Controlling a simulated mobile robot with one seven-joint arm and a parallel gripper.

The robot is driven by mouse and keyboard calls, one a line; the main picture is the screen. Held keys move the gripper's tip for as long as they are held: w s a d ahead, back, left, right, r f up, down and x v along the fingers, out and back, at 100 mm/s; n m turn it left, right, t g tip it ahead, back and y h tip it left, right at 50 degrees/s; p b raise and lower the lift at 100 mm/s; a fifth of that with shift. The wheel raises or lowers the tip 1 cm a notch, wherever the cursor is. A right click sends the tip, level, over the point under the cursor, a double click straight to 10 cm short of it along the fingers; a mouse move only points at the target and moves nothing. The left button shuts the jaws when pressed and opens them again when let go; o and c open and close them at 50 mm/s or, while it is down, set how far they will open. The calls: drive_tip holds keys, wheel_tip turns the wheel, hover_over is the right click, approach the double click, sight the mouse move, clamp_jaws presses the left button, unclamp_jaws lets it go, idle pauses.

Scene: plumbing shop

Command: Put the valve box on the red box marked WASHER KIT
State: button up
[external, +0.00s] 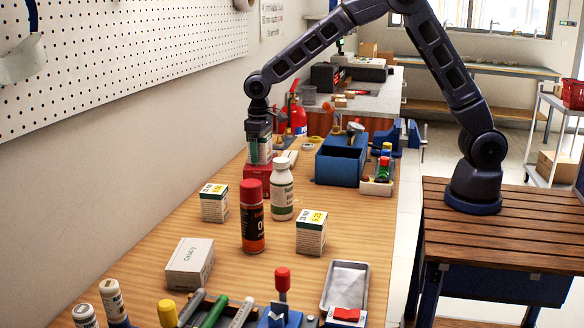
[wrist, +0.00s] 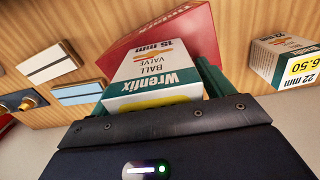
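The valve box (wrist: 155,75), white and green and lettered "Wrenfix BALL VALVE 15 mm", is between the green fingers of my gripper (wrist: 160,88) in the wrist view. My gripper (external: 260,150) is shut on it in the external view, with the valve box (external: 262,157) pointing down over the red box (external: 257,178). The red box also shows in the wrist view (wrist: 197,28), just beyond the valve box. Its WASHER KIT marking cannot be read. I cannot tell whether the valve box touches the red box's top or hangs slightly above it.
Two similar small boxes (external: 214,205) (external: 311,236) stand nearer on the bench; one marked 22 mm shows in the wrist view (wrist: 285,62). A white bottle (external: 281,190) and a red-capped can (external: 252,218) stand close by. A blue bin (external: 340,163) is to the right.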

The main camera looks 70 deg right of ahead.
drive_tip(key=shift+r, duration=0.1)
wheel_tip(320, 180, up, 12)
drive_tip(key=shift+r, duration=0.1)
drive_tip(key=s+d+r+t, duration=0.1)
drive_tip(key=s+d+r, duration=0.3)
drive_tip(key=s, duration=0.4)
drive_tip(key=s+d+r, duration=0.3)
drive_tip(key=s+r, duration=0.1)
drive_tip(key=s, duration=0.3)
drive_tip(key=s+d+r+t, duration=0.1)
drive_tip(key=s+d+r, duration=0.3)
drive_tip(key=s, duration=0.4)
drive_tip(key=s+d+f+t, duration=0.1)
drive_tip(key=s+d+f, duration=0.1)
drive_tip(key=s, duration=0.9)
drive_tip(key=s+d+f+t, duration=0.1)
drive_tip(key=s+d+f, duration=0.1)
drive_tip(key=s, duration=1)
drive_tip(key=shift+s+d+t, duration=0.2)
drive_tip(key=shift+d+t, duration=0.1)
drive_tip(key=shift+d, duration=0.2)
